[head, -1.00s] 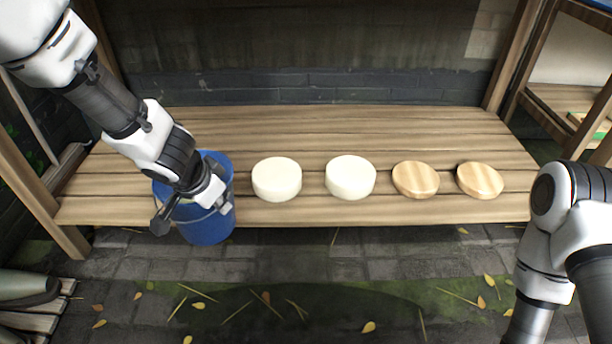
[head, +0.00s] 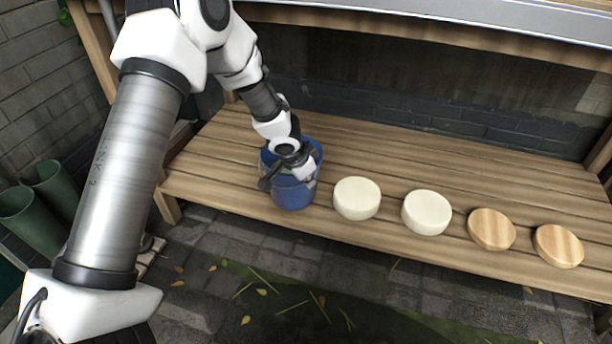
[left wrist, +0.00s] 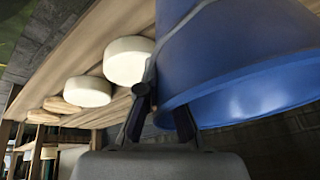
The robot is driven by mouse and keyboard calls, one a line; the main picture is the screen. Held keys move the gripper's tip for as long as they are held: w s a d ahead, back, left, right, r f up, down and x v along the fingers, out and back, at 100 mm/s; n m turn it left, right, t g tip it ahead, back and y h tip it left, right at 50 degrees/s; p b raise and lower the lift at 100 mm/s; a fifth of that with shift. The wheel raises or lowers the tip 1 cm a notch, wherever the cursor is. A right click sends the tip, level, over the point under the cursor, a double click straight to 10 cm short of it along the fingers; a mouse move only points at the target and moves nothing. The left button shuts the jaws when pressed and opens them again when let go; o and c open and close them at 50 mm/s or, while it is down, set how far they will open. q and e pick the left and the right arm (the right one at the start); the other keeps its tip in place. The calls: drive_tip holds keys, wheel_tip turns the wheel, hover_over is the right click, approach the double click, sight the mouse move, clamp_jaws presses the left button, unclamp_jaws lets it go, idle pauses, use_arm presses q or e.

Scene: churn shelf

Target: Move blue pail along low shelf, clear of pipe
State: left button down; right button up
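The blue pail (head: 308,190) is at the near edge of the low wooden shelf (head: 230,190), left of the row of discs. It looks roughly upright; I cannot tell if its base touches the boards. My left gripper (head: 294,172) is at the pail's near side. In the left wrist view the pail (left wrist: 235,55) fills the right side, and the gripper (left wrist: 162,118) has its fingers on either side of the rim. A thin grey handle hangs by the fingers. A grey upright (head: 107,14) at upper left, partly behind my arm, may be the pipe.
Right of the pail stand two cream discs (head: 357,198) (head: 427,212), the first close to it, then two wooden discs (head: 491,229) (head: 559,246). The boards behind are clear.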

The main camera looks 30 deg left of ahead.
wheel_tip(320, 180, up, 7)
drive_tip(key=p, duration=0.6)
use_arm(q)
drive_tip(key=w+f+b, duration=0.1)
drive_tip(key=w+a+f+b, duration=0.1)
drive_tip(key=b, duration=0.1)
drive_tip(key=w+f+b, duration=0.1)
drive_tip(key=f, duration=0.1)
drive_tip(key=shift+a+b, duration=0.3)
drive_tip(key=shift+r, duration=0.15)
drive_tip(key=c, duration=1.3)
unclamp_jaws()
use_arm(e)
wheel_tip(320, 180, down, 4)
drive_tip(key=shift+s+r, duration=0.1)
drive_tip(key=shift+r, duration=0.05)
drive_tip(key=shift+r, duration=0.1)
